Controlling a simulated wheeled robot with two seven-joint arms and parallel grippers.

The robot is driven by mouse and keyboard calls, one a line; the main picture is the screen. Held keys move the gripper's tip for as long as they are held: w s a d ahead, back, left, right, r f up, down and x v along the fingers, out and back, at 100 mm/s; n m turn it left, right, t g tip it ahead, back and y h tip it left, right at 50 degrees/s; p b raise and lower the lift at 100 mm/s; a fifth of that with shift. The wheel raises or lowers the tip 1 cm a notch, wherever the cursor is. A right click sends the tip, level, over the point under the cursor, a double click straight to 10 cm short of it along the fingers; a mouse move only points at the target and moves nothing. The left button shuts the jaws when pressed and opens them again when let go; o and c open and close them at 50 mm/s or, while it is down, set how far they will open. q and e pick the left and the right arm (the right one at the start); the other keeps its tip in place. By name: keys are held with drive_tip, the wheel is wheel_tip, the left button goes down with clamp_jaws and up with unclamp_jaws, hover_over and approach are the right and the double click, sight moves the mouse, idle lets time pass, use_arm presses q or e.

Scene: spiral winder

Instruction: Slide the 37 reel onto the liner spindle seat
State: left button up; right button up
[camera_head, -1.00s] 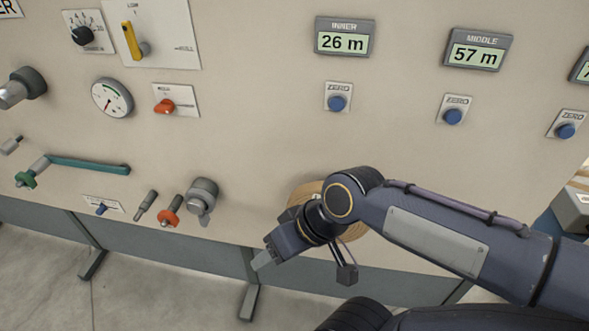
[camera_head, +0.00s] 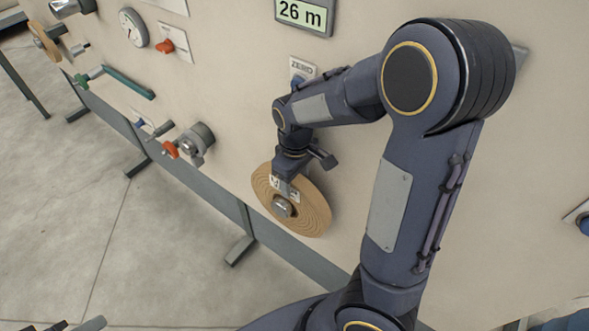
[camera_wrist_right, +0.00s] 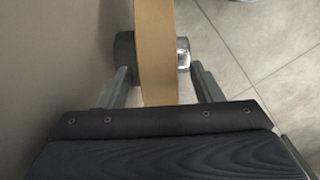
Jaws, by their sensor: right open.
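A tan wound reel (camera_head: 310,212) stands upright against the front of the machine panel, with a silver spindle end (camera_head: 283,207) showing through its middle. A white label on its face is partly covered, so its number cannot be read. My right gripper (camera_head: 286,186) is at the reel's upper edge. In the right wrist view the reel (camera_wrist_right: 156,60) stands edge-on between the two open fingers (camera_wrist_right: 160,88), with gaps visible on both sides. A dark hub shows on its panel side and the silver end on the other. No label marks the liner seat.
An empty-looking grey seat (camera_head: 200,136) with an orange knob (camera_head: 170,149) sits left of the reel. Another tan reel (camera_head: 46,42) is at the far left, near a green-handled lever (camera_head: 125,85). A display (camera_head: 303,14) reads 26 m. Open floor lies left.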

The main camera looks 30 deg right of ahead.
drive_tip(key=shift+f, duration=1.9)
clamp_jaws()
drive_tip(key=c, duration=0.7)
unclamp_jaws()
clamp_jaws()
drive_tip(key=shift+r, duration=0.15)
